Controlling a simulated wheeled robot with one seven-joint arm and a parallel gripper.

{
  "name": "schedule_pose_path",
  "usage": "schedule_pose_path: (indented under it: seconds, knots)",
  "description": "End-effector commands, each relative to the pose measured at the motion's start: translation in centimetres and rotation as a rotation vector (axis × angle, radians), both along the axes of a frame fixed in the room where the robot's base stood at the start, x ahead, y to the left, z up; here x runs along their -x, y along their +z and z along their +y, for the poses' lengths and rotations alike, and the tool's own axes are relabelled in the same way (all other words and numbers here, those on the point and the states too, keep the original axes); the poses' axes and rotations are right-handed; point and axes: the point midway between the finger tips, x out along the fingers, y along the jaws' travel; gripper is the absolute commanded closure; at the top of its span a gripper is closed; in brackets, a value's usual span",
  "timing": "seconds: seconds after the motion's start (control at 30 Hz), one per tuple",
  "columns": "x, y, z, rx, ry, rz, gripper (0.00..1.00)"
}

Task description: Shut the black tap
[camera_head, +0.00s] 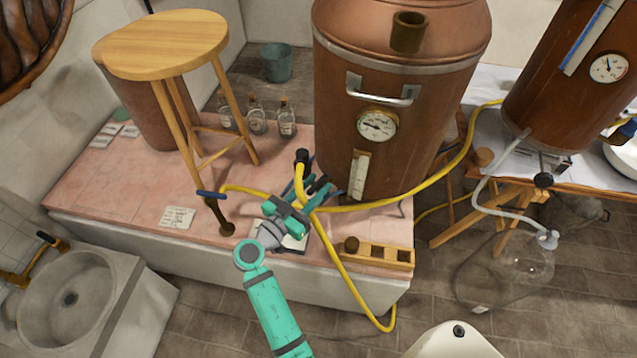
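A copper boiler (335,90) with a round dial stands on the pink tiled platform. A black round fitting (302,156) sits at the upper end of a yellow hose, by the boiler's lower left side. I cannot tell whether this is the black tap's handle. My gripper (322,188) is just below and right of this fitting, close to the boiler's base. Dark parts and yellow hose overlap my fingers, so their opening and any contact are unclear. A black knob (543,180) also shows under the right copper vessel.
A wooden stool (165,45) stands on the platform at left, with glass bottles (257,122) behind. A blue-handled piece (211,195) stands left of my gripper. Yellow hose (350,270) loops over the platform edge. A wooden rack (385,256) lies right; a stone sink (65,295) is lower left.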

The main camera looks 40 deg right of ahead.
Motion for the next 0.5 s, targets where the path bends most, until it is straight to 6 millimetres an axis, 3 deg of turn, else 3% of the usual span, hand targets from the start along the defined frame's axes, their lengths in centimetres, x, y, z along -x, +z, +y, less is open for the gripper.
schedule_pose_path:
  seconds: [0.17,0.47,0.5]
  knots:
    - [-0.26,0.03,-1.33,0.000,-0.001,0.000,0.68]
    - [-0.31,0.01,-1.52,0.000,0.000,0.001,0.68]
    - [-0.31,0.01,-1.51,0.000,0.000,0.000,0.72]
